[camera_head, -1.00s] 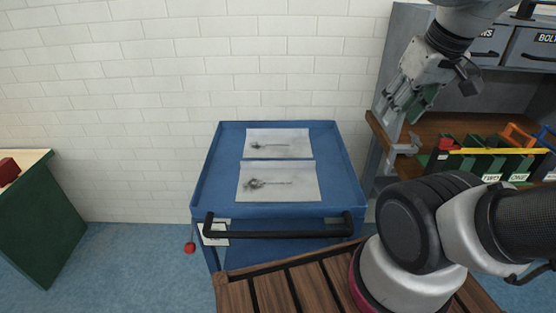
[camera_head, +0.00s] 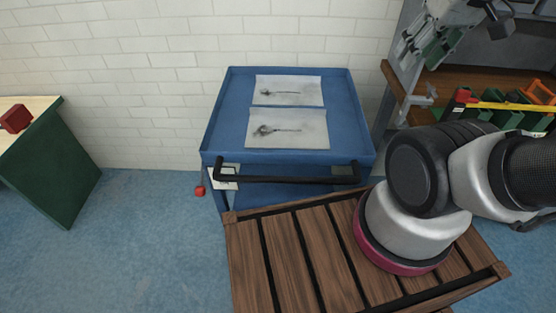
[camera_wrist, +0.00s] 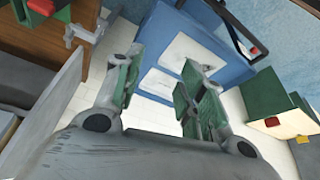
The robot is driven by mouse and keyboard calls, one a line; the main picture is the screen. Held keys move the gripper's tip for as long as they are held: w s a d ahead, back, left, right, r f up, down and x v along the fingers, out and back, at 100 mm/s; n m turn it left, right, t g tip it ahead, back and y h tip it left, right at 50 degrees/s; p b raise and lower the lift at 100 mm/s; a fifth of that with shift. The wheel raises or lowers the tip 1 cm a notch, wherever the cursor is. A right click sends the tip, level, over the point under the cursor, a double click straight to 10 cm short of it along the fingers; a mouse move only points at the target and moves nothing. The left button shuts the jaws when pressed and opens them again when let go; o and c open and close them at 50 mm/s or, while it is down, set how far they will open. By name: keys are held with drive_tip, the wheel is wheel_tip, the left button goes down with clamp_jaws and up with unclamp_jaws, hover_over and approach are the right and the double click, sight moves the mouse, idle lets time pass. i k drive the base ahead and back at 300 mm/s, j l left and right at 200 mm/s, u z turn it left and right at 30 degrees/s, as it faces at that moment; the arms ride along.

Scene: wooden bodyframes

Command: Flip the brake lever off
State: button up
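A blue cart (camera_head: 213,140) with a black handle bar (camera_head: 285,180) stands against the wall. A small red knob (camera_head: 199,190), likely the brake lever's end, shows low at the cart's left front corner. It also seems to show as a red spot (camera_wrist: 254,51) near the handle in the wrist view. My gripper (camera_head: 420,58) is raised at the upper right, far from the knob. In the wrist view my gripper (camera_wrist: 160,88) has its green-padded fingers wide apart with nothing between them. The lever's shaft is hard to make out.
Two printed sheets (camera_head: 288,129) lie on the cart's top. A wooden workbench (camera_head: 460,85) with green bins stands at right, and a green cabinet (camera_head: 55,165) with a red object on top at left. Blue floor left of the cart is clear.

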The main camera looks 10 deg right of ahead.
sight(200, 190)
drive_tip(key=j, duration=1.35)
drive_tip(key=k+j, duration=0.15)
drive_tip(key=j, duration=1.15)
